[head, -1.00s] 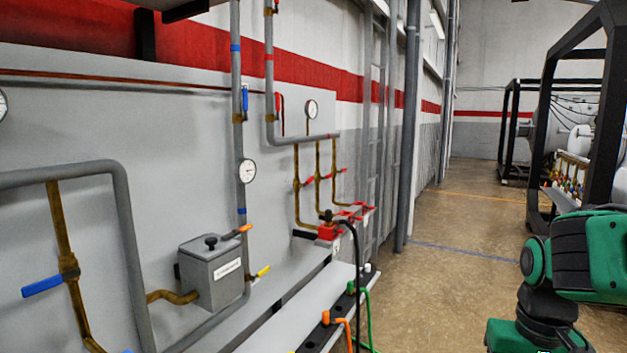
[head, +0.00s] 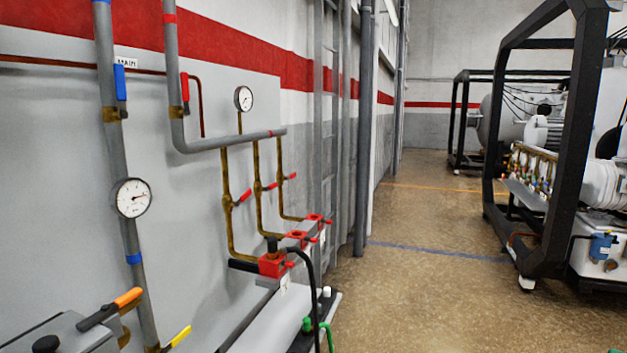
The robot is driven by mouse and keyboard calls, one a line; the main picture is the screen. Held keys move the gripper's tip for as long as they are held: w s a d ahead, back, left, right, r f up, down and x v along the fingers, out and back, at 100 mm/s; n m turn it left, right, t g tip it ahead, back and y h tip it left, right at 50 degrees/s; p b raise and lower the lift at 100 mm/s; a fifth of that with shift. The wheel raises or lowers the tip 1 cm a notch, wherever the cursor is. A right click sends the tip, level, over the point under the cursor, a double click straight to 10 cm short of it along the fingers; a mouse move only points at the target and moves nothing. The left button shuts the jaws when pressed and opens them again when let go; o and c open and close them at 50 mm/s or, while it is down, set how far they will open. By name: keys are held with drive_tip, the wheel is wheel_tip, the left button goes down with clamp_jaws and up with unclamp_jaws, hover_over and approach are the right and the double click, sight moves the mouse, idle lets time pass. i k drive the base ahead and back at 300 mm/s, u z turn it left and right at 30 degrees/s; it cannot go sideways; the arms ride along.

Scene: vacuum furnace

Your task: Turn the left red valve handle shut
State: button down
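Three brass pipes drop from a grey horizontal pipe on the left wall, each with a small red valve handle. The left red valve handle (head: 245,195) of this row sticks out to the right and tilts up from its brass pipe (head: 228,205). The middle (head: 271,186) and right (head: 291,176) red handles look alike and sit farther along the wall. Another red handle (head: 184,87) hangs upright on the grey vertical pipe (head: 173,70), farther left. My gripper is not in view.
Red blocks (head: 272,266) with small red handles sit below the brass pipes, above a white ledge (head: 282,310). A black hose (head: 309,272) hangs in front. A grey box (head: 65,335) is at lower left. Floor (head: 420,280) is clear to the right, up to a black frame (head: 560,150).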

sight(246, 194)
drive_tip(key=z, duration=0.05)
drive_tip(key=i, duration=1.15)
drive_tip(key=u, duration=0.4)
drive_tip(key=i, duration=0.55)
drive_tip(key=u, duration=0.35)
